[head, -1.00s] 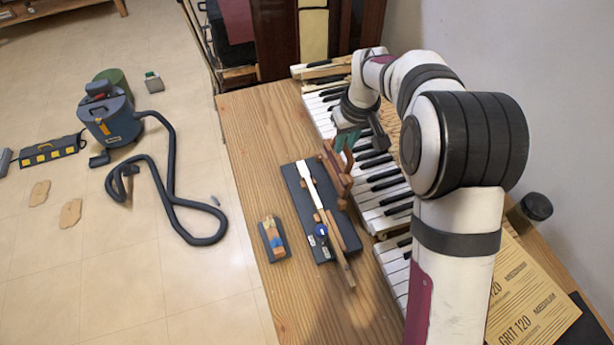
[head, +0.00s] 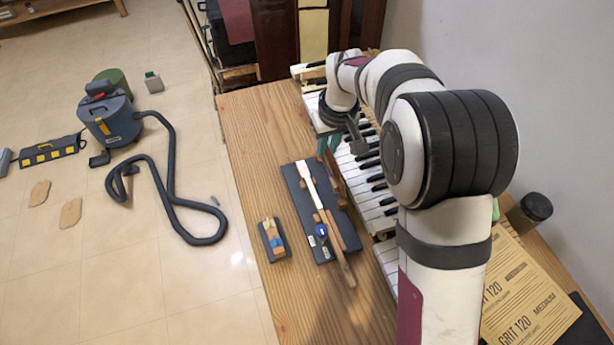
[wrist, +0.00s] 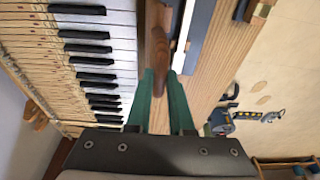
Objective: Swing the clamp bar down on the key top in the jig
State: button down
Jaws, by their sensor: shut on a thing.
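The jig (head: 337,205) is a dark block on the wooden bench, and a piano key with a white key top (head: 306,182) lies along it. The key's wooden stick runs out past the near end. The brown wooden clamp bar (head: 334,182) stands raised at the jig's right side, not lying on the key top. My gripper (head: 328,147), with green fingers, is above the jig's far end. In the wrist view its fingers (wrist: 161,80) are shut on the brown bar (wrist: 159,50). The bar's lower end is partly hidden. The jig (wrist: 196,35) is just right of it there.
A piano keyboard (head: 367,175) runs along the right of the jig. A small block with a tan and blue top (head: 272,239) lies to its left. Sandpaper sheets (head: 525,290) and a dark jar (head: 536,207) are at the right.

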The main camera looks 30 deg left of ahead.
jog(key=shift+s+a+f, duration=0.25)
jog(key=shift+s+a, duration=0.6)
jog(key=shift+s, duration=0.1)
jog(key=shift+s+a+f, duration=0.55)
jog(key=shift+s+a, duration=0.1)
jog(key=shift+a, duration=0.1)
